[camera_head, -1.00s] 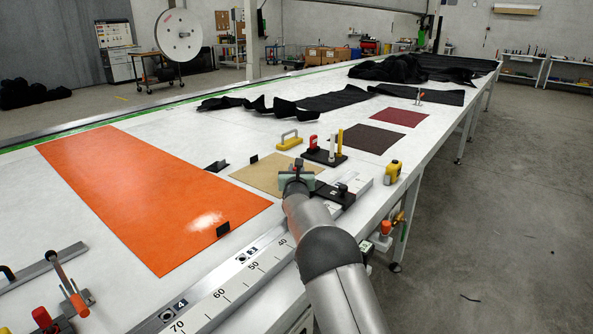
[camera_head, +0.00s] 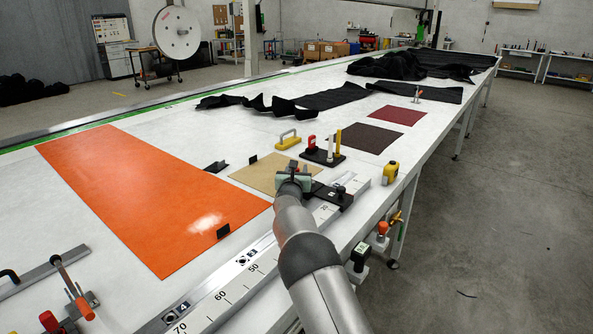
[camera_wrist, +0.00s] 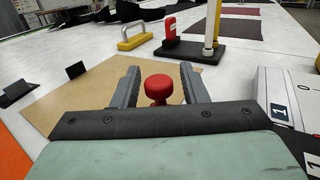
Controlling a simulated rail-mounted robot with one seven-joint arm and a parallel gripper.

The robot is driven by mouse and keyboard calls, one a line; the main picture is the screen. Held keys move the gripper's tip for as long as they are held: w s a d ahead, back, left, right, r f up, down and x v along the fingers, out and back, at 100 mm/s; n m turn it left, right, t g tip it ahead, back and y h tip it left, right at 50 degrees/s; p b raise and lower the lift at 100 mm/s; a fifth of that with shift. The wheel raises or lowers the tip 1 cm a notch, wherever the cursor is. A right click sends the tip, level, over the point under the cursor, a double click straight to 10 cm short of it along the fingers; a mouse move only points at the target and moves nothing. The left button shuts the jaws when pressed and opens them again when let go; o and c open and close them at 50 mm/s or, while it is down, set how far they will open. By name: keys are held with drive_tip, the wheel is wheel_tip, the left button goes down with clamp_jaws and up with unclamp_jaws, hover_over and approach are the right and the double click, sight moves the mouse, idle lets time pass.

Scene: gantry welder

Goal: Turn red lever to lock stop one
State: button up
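A red knob (camera_wrist: 158,88) stands upright between the two dark fingers of my gripper (camera_wrist: 159,84) in the wrist view. The fingers are apart, with a gap visible on each side of the knob. The lower part of its stem is hidden by my gripper body. A label "1" (camera_wrist: 281,112) is on the white rail to the right. In the head view my gripper (camera_head: 293,172) is at the black stop block (camera_head: 334,196) on the measuring rail (camera_head: 232,287). My gripper covers the knob there.
An orange sheet (camera_head: 140,195) lies left of the rail and a tan sheet (camera_head: 255,176) is near my gripper. Beyond are a yellow handle (camera_head: 288,139) and a black base with upright pieces (camera_head: 322,156). A yellow device (camera_head: 390,174) sits near the table's right edge.

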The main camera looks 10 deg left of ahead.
drive_tip(key=shift+s, duration=0.1)
drive_tip(key=s+b, duration=0.1)
drive_tip(key=s, duration=0.4)
drive_tip(key=s+b, duration=0.1)
drive_tip(key=s, duration=0.5)
drive_tip(key=s+b, duration=0.1)
drive_tip(key=s, duration=0.5)
drive_tip(key=shift+s+a, duration=0.15)
drive_tip(key=shift+a, duration=0.15)
